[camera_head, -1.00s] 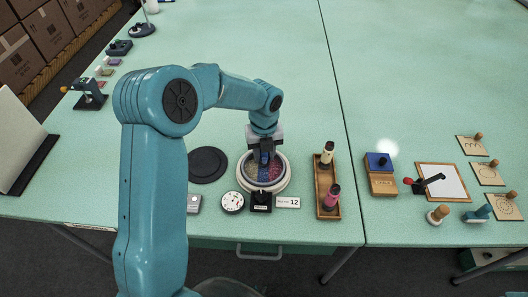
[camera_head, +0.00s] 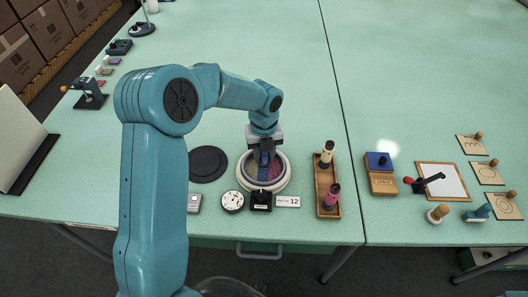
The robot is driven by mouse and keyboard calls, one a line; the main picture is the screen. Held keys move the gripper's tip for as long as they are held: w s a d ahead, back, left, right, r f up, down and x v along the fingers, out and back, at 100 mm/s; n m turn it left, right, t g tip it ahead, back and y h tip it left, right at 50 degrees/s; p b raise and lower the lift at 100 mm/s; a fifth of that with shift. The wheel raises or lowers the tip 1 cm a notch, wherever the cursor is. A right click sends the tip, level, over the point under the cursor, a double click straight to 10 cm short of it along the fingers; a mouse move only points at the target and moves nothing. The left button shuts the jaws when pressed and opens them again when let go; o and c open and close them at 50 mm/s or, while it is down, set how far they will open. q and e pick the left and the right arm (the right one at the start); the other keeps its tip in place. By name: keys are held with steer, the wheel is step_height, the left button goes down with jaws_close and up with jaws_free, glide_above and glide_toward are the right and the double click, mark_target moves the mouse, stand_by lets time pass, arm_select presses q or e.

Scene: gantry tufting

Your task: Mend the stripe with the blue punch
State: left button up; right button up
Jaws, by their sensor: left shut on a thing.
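My left gripper (camera_head: 264,146) points down over the round white-rimmed hoop (camera_head: 283,183) on the table. It is shut on the blue punch (camera_head: 264,158), which stands upright over the middle of the hoop. The face inside the hoop shows a grey-brown area on the left, a pinkish area on the right and a blue stripe between. The gripper hides part of the stripe, and I cannot tell whether the punch tip touches the face. A cream punch (camera_head: 326,154) and a pink punch (camera_head: 332,195) stand in a wooden tray (camera_head: 321,185) to the right. My right gripper is not in view.
A dial (camera_head: 233,202), a small black block (camera_head: 261,205) and a card reading 12 (camera_head: 287,202) sit in front of the hoop. A dark round disc (camera_head: 208,165) lies to its left. A blue-topped wooden box (camera_head: 381,183) and a white board (camera_head: 443,183) stand at right. The table's back is clear.

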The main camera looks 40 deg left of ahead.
arm_select(q)
step_height(320, 180, up, 7)
steer(key=p, duration=0.6)
stand_by(0.3)
